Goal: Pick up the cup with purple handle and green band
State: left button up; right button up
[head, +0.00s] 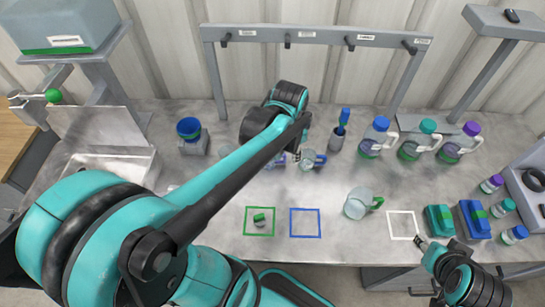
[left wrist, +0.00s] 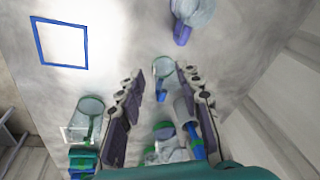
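The cup with the purple handle and green band (head: 279,159) stands on the bench, partly hidden by my left arm in the head view. In the left wrist view this cup (left wrist: 195,12) is at the top edge, its purple handle pointing down-picture. My left gripper (left wrist: 152,78) is open and empty, its fingers spread above the bench. A similar clear cup with a blue handle and green rim (left wrist: 163,70) shows between the fingers; it also shows in the head view (head: 308,160). The purple-handled cup is beyond the fingertips. My right gripper (head: 416,265) appears open and empty at the front right.
A clear pitcher with a green handle (head: 357,204) stands right of the blue square (head: 305,236). A brush holder (head: 337,140) and several lidded jugs (head: 373,140) stand behind. Green and white outlined squares mark the front; a small green-topped object lies in the green one.

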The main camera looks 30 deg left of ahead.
aim_at(285, 161)
pick_arm(q)
jog(key=w+a+f+m+g, duration=0.1)
jog(key=a+f, duration=0.1)
jog(key=w+a+f+m+g, duration=0.1)
jog(key=w+f+m, duration=0.1)
jog(key=shift+w+a+f, duration=0.15)
jog(key=shift+w+a, duration=0.05)
jog(key=shift+a, duration=0.2)
jog(key=shift+a+f, duration=0.15)
jog(key=shift+f, duration=0.15)
jog(key=f+b, duration=0.1)
jog(key=f, duration=0.1)
jog(key=f+b, duration=0.1)
jog(key=f, duration=0.2)
jog(key=f+b, duration=0.1)
jog(key=f, duration=0.1)
jog(key=shift+w+f, duration=0.25)
jog(key=shift+f, duration=0.15)
jog(key=shift+r, duration=0.1)
grip_shut()
